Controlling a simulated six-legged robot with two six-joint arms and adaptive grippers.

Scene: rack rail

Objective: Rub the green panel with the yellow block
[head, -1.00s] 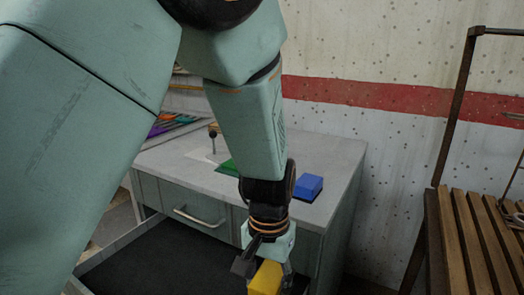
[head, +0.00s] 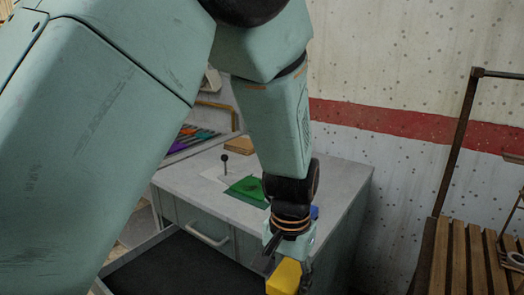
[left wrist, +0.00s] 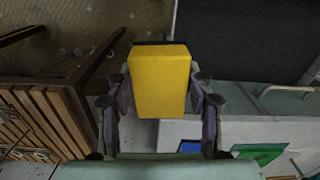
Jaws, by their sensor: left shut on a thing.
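The yellow block (head: 284,277) is held between the fingers of my left gripper (head: 287,262), in front of the cabinet in the head view. In the left wrist view the yellow block (left wrist: 160,82) sits between both fingers of the left gripper (left wrist: 160,95). The green panel (head: 248,189) lies flat on the grey cabinet top, behind the left gripper and partly hidden by my arm. It also shows in the left wrist view (left wrist: 258,153), apart from the block. My right gripper is in neither view.
A blue block (head: 314,212) is mostly hidden behind my left wrist on the cabinet top (head: 340,185). A small black-knobbed post (head: 225,163) stands by the panel. An open drawer (head: 170,268) juts out below. A slatted wooden bench (head: 458,255) is at the right.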

